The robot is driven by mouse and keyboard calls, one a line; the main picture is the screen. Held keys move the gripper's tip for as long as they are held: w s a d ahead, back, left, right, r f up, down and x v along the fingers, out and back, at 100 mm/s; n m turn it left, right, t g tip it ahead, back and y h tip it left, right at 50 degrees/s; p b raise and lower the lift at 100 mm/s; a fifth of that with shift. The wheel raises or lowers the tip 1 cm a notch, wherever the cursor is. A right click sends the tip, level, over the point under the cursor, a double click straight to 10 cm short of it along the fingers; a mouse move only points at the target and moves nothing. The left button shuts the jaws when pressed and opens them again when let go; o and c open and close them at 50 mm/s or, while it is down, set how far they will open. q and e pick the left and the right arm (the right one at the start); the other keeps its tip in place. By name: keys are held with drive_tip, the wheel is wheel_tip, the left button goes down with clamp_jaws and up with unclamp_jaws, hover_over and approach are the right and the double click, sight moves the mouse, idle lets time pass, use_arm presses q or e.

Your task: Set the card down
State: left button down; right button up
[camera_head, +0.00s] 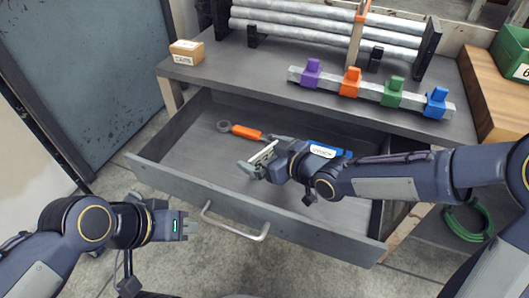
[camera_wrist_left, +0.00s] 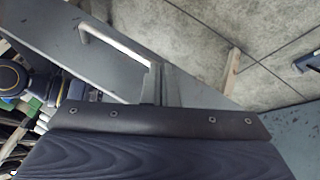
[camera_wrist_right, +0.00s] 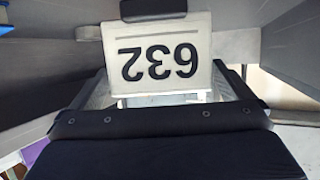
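The white card (camera_wrist_right: 160,55) bears the number 632, upside down in the right wrist view. In the head view it shows as a thin pale strip (camera_head: 264,152) over the open drawer (camera_head: 185,187). My right gripper (camera_head: 262,163) is shut on the card, with a finger at each side edge. I cannot tell whether the card touches the drawer floor. My left gripper (camera_head: 186,226) is empty and looks shut, in front of the drawer's left part. Its fingers show together in the left wrist view (camera_wrist_left: 160,85).
An orange-handled tool (camera_head: 246,131), a grey ring (camera_head: 223,126) and a blue item (camera_head: 330,150) lie in the drawer. The drawer handle (camera_head: 235,226) sticks out in front. Above are a small box (camera_head: 187,52), a rail with coloured clamps (camera_head: 366,86) and pipes (camera_head: 325,26).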

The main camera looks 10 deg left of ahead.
drive_tip(key=shift+r+p, duration=0.3)
drive_tip(key=s+d+r+m+h+p, duration=0.2)
drive_tip(key=s+d+h, duration=0.1)
drive_tip(key=d, duration=0.6)
drive_tip(key=s+d+r+m+t+h+p, duration=0.1)
drive_tip(key=s+d+r+m+h, duration=0.15)
drive_tip(key=d, duration=0.65)
drive_tip(key=s+d+r+m+h+p, duration=0.1)
drive_tip(key=s+d+m+h+p, duration=0.2)
drive_tip(key=d, duration=0.7)
drive_tip(key=s+d+m+g, duration=0.1)
drive_tip(key=s+m, duration=0.1)
drive_tip(key=s, duration=0.5)
drive_tip(key=s+d+r+m+g+y+b, duration=0.1)
drive_tip(key=s+m, duration=0.2)
drive_tip(key=s, duration=0.4)
drive_tip(key=shift+s+d+g, duration=0.15)
drive_tip(key=shift+s+g, duration=0.05)
drive_tip(key=shift+g, duration=0.2)
drive_tip(key=shift+r+m, duration=0.1)
drive_tip(key=shift+m, duration=0.15)
